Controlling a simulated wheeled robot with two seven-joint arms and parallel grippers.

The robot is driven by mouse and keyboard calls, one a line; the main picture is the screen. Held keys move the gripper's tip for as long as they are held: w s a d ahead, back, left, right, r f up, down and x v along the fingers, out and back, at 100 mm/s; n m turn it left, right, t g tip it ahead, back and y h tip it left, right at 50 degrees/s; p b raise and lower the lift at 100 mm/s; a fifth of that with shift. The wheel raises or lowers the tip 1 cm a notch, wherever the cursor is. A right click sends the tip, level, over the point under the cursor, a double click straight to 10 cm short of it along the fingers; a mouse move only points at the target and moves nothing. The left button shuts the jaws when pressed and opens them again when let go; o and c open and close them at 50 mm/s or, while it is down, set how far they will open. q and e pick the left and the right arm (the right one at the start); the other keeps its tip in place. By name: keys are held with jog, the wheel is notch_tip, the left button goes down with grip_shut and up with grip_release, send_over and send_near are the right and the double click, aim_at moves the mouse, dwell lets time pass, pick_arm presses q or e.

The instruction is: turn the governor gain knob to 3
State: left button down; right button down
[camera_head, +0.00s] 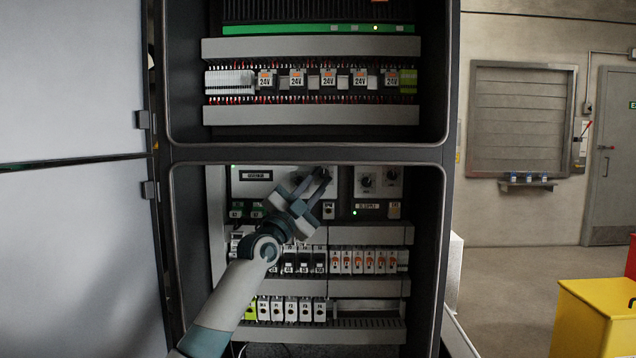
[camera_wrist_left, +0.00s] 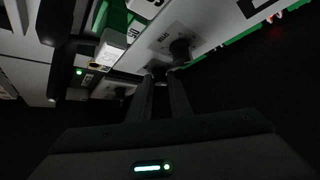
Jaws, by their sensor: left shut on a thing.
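The governor panel (camera_head: 255,189) is a pale plate with a dark label in the lower cabinet bay in the head view. My left gripper (camera_head: 322,174) reaches up to the panel's right part, and its jaws cover the knob there. In the left wrist view the fingers of my left gripper (camera_wrist_left: 161,77) are shut on a small dark knob, the governor gain knob (camera_wrist_left: 159,72), mostly hidden between the tips. Its pointer and scale cannot be read. A second dark knob (camera_wrist_left: 180,48) stands close beyond the fingertips. My right gripper is not in view.
Another pale panel with two dark knobs (camera_head: 366,181) sits just right of my gripper. Rows of breakers (camera_head: 365,261) and wire ducts lie below. The cabinet frame (camera_head: 432,250) bounds the bay at the right. A yellow bin (camera_head: 590,318) stands on the floor far right.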

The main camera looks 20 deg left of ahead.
pick_arm(q)
jog(key=shift+d, duration=0.1)
jog(key=shift+d+f+n+t+y+p, duration=0.15)
jog(key=shift+n+t+y+p, duration=0.15)
jog(key=shift+n+t+y, duration=0.65)
jog(key=n+y, duration=0.1)
jog(key=n, duration=0.1)
jog(key=n+t+y+p, duration=0.1)
jog(key=n, duration=0.1)
jog(key=shift+w+d+f+n+y, duration=0.1)
jog(key=shift+w+d+n+y, duration=0.05)
jog(key=shift+d+n+y, duration=0.15)
jog(key=n+y, duration=0.5)
jog(key=n+g+y+p, duration=0.1)
jog(key=n+y, duration=0.4)
jog(key=n, duration=0.1)
jog(key=n+y+p, duration=0.1)
jog(key=n+y, duration=0.4)
jog(key=shift+w+d+g, duration=0.1)
jog(key=shift+d+g, duration=0.15)
jog(key=shift+d, duration=0.15)
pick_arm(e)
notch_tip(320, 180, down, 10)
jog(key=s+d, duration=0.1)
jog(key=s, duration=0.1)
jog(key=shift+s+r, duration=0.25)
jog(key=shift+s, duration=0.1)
pick_arm(q)
jog(key=shift+n+y, duration=0.25)
